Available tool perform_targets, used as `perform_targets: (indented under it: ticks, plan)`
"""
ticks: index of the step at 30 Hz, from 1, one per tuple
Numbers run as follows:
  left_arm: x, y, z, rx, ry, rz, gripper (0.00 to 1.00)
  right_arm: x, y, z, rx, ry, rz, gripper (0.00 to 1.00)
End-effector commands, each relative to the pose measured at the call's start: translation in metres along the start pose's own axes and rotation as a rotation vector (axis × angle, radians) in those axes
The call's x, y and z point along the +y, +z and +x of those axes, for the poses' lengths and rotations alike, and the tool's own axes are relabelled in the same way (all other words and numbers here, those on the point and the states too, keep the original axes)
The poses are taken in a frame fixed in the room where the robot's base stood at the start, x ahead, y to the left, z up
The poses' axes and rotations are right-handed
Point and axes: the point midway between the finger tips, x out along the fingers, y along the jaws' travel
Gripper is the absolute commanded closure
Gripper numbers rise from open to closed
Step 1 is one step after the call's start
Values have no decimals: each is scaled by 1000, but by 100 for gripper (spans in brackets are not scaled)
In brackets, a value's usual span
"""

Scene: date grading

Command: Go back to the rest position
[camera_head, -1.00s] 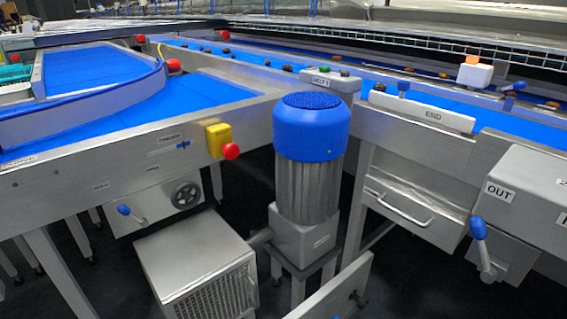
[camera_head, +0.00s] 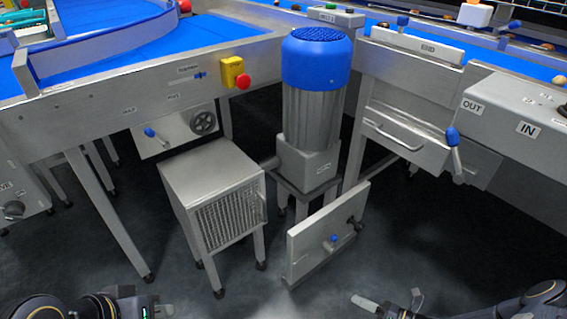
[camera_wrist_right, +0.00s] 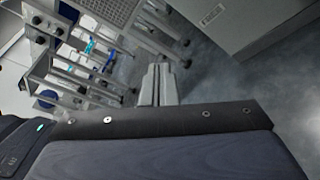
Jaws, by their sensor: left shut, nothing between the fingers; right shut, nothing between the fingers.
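My left gripper (camera_head: 163,311) shows only in part at the bottom edge of the head view, left of centre, over the dark floor. It is shut and empty, and most of it is cut off by the frame. My right gripper (camera_head: 366,303) is low and right of centre in the head view, also over the floor. It is shut with nothing between its fingers. In the right wrist view its closed fingers (camera_wrist_right: 158,84) point away over the grey floor. Neither gripper touches anything that I can see.
A grey motor with a blue cap (camera_head: 316,75) stands in the middle. Left of it are a box with a grille (camera_head: 215,190) and a blue conveyor (camera_head: 130,48). A low metal panel (camera_head: 325,235) stands in front. A machine marked IN and OUT (camera_head: 510,105) is at right. The near floor is clear.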

Motion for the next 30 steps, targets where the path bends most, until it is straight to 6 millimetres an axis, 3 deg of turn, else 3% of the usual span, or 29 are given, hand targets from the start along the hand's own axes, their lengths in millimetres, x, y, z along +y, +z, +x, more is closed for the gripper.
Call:
perform_targets:
  ticks: [8,12,18,24,30]
  plan:
    - [0,0,0,0,0,0,100,54,51,-10,230,75,-393,100]
    - [0,0,0,0,0,0,100,104,83,-17,406,146,-721,100]
    - [0,0,0,0,0,0,100,184,111,-33,653,262,-1227,100]
    - [0,0,0,0,0,0,100,255,120,-55,866,368,-1724,100]
    - [0,0,0,0,0,0,100,306,114,-81,1042,445,-2174,100]
